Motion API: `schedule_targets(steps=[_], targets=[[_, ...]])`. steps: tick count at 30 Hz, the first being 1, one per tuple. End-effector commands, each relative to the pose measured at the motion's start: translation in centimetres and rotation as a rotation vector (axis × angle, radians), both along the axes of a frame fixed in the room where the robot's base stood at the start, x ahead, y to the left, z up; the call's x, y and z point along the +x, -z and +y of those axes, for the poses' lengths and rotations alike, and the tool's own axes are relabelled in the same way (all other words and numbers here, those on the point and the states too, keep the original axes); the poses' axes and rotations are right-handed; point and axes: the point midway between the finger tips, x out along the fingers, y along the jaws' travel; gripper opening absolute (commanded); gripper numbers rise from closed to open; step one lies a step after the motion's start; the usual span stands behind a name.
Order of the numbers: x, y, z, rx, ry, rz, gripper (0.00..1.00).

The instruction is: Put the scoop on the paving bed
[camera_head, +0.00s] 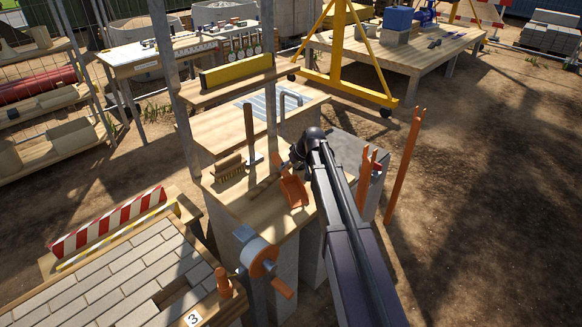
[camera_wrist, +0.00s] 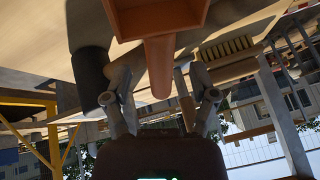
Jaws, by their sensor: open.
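The orange scoop (camera_head: 293,191) lies on a light wooden bench top (camera_head: 250,206), its handle reaching up toward my gripper (camera_head: 299,154). In the wrist view the scoop's pan (camera_wrist: 155,18) is at the top, and its round handle (camera_wrist: 159,68) runs down between my two spread fingers (camera_wrist: 158,76). Gaps show on both sides of the handle, so the gripper is open around it, not closed on it. The paving bed (camera_head: 118,277), with rows of grey blocks and one empty slot, is at the lower left in the head view.
A brush (camera_head: 231,170) lies left of the scoop; its bristles also show in the wrist view (camera_wrist: 228,49). An upright wooden handle (camera_head: 249,134) stands nearby. A grey-and-orange reel (camera_head: 259,259) and a red-white striped board (camera_head: 108,221) are near the paving bed.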

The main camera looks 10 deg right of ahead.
Motion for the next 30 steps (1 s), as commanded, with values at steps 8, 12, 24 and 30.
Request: schedule_targets(steps=[8, 12, 24, 30], targets=[[-0.8, -1.9, -0.7, 0.000, 0.001, 0.000, 0.75], [-1.3, -3.1, -1.1, 0.000, 0.001, 0.000, 0.75], [-2.8, -6.5, -2.5, 0.000, 0.000, 0.000, 0.75], [-3.5, -8.1, -3.3, 0.000, 0.001, 0.000, 0.75]])
